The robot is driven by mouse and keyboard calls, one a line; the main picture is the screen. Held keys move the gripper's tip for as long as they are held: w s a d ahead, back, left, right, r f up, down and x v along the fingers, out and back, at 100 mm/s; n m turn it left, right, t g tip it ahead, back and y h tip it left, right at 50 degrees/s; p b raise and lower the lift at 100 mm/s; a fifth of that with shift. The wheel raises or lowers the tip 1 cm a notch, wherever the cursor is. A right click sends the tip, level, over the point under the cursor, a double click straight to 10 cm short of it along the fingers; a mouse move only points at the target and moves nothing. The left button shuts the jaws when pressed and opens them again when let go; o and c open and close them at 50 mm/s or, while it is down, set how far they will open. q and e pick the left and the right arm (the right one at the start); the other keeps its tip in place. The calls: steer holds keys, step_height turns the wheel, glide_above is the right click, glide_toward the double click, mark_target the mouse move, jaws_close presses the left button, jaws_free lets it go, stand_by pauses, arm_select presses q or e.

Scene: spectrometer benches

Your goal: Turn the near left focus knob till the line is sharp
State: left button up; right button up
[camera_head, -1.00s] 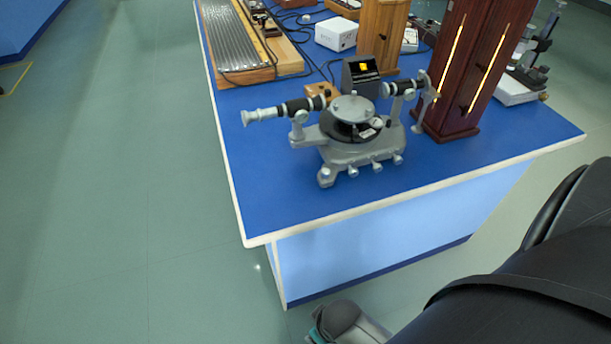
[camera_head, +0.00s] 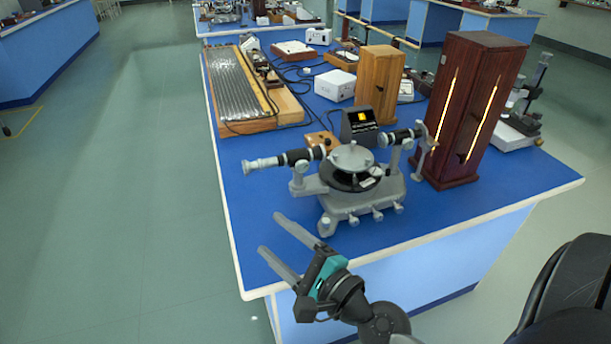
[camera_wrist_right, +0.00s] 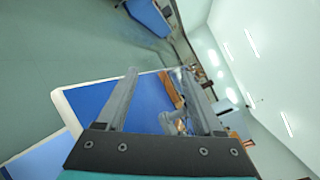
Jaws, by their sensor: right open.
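A grey spectrometer (camera_head: 346,206) stands near the front edge of the blue bench. Its left tube (camera_head: 262,163) points left, and its right tube (camera_head: 404,136) points toward a dark wooden lamp housing. The focus knob is too small to tell for certain. A small dark display (camera_head: 357,127) behind the spectrometer shows a yellow patch; line sharpness cannot be read. My right gripper (camera_head: 271,232) is open and empty, over the bench's front left corner, left of and nearer than the spectrometer, apart from it. In the wrist view, the open fingers (camera_wrist_right: 158,71) show with the spectrometer (camera_wrist_right: 172,121) beyond. My left gripper is not in view.
The dark wooden housing (camera_head: 471,120) with glowing slits stands at right. A lighter wooden box (camera_head: 380,85) and a ridged board (camera_head: 240,87) stand behind. Bare blue bench top (camera_head: 237,195) lies left of the spectrometer. Open floor (camera_head: 110,200) lies left of the bench.

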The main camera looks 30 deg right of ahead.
steer(key=d+f+m+h, duration=0.1)
steer(key=d+m+h, duration=0.7)
steer(key=d+m, duration=0.4)
steer(key=m+p, duration=0.1)
steer(key=p, duration=0.1)
glide_toward(303, 167)
steer(key=x, duration=0.6)
steer(key=shift+w+d+f, duration=0.1)
steer(key=shift+w, duration=0.3)
steer(key=shift+w+d, duration=0.2)
steer(key=shift+w, duration=0.5)
jaws_close()
